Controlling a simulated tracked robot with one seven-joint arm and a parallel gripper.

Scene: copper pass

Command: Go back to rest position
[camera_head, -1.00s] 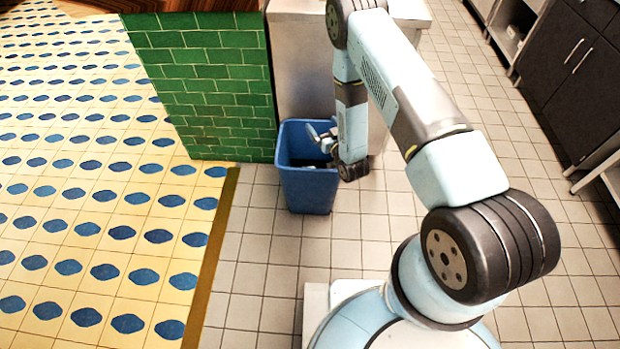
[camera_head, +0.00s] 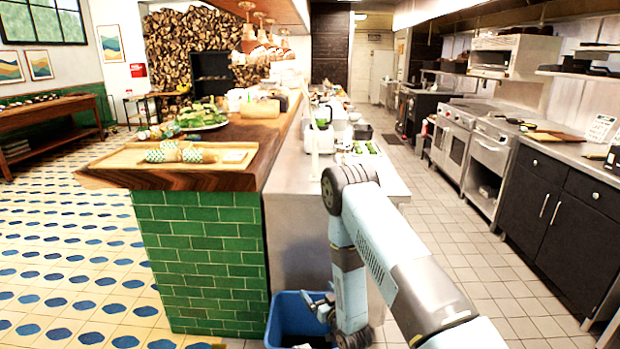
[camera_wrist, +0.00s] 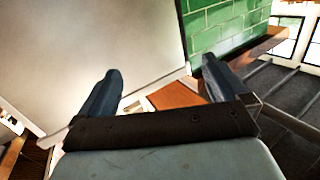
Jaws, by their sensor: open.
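My gripper (camera_head: 322,302) hangs low in the head view, over or beside the blue bin (camera_head: 287,318) at the end of the counter. In the wrist view my gripper (camera_wrist: 155,95) shows two dark fingers spread apart with nothing between them. Part of the bin is hidden by my arm and cut off by the lower edge of the head view.
The green-tiled counter end (camera_head: 205,260) stands left of the bin, topped by a wooden counter (camera_head: 190,180) with a tray and greens. A steel worktop (camera_head: 290,170) lies behind my arm. Black cabinets (camera_head: 565,205) line the right. The tiled aisle (camera_head: 450,230) between is clear.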

